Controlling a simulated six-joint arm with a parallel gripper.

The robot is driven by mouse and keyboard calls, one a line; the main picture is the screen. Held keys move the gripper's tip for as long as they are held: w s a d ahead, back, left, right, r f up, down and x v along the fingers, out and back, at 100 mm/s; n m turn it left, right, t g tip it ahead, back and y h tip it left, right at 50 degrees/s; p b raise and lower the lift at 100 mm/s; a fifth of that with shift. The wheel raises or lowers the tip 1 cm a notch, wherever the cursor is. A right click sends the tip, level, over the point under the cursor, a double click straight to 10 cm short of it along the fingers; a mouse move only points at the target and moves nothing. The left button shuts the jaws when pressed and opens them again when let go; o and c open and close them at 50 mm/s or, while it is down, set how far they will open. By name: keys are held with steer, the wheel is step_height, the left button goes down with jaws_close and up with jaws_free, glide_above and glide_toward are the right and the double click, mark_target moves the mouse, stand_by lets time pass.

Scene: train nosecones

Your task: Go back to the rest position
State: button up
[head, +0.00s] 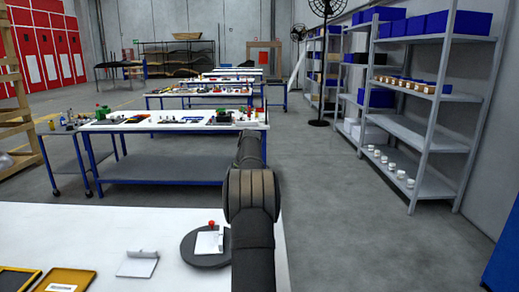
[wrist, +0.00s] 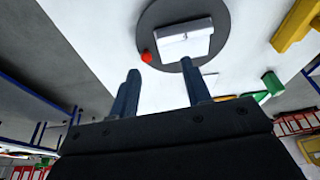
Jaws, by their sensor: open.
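My arm (head: 250,195) rises in the middle of the head view, over the right end of the white table; my gripper is not visible there. In the wrist view my gripper (wrist: 160,88) shows two dark blue-grey fingers spread apart with nothing between them. Beyond the fingertips, a dark round disc (wrist: 225,12) lies on the white table and carries a white block-like part (wrist: 186,40). A small red piece (wrist: 146,57) sits by the disc's edge. In the head view the disc (head: 190,250) is just left of my arm, partly hidden by it.
The white table (head: 60,225) also holds a white plate with a raised edge (head: 138,264), a yellow tray (head: 66,281) and a dark tray (head: 18,280). A second workbench (head: 165,123) with small parts stands behind. Shelves (head: 425,100) line the right wall; grey floor between is clear.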

steer(key=shift+d+f+n+g, duration=0.25)
steer(key=shift+d+n+g, duration=0.1)
steer(key=shift+n, duration=0.55)
steer(key=n+t+h, duration=0.7)
steer(key=n+t, duration=0.4)
steer(key=t, duration=0.3)
glide_toward(211, 223)
steer(key=x, duration=0.8)
steer(key=shift+w+f, duration=0.1)
steer(key=shift+w, duration=0.05)
